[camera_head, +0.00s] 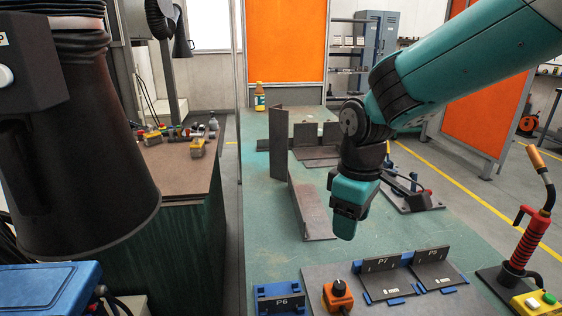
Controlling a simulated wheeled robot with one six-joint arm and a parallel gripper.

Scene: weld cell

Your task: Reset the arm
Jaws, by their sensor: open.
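My arm reaches in from the upper right in teal and black. My gripper (344,226) points down over the green table (262,222), and no object shows in it.
Upright metal plates (279,145) stand left of my gripper. A dark extraction hood (85,150) fills the left.

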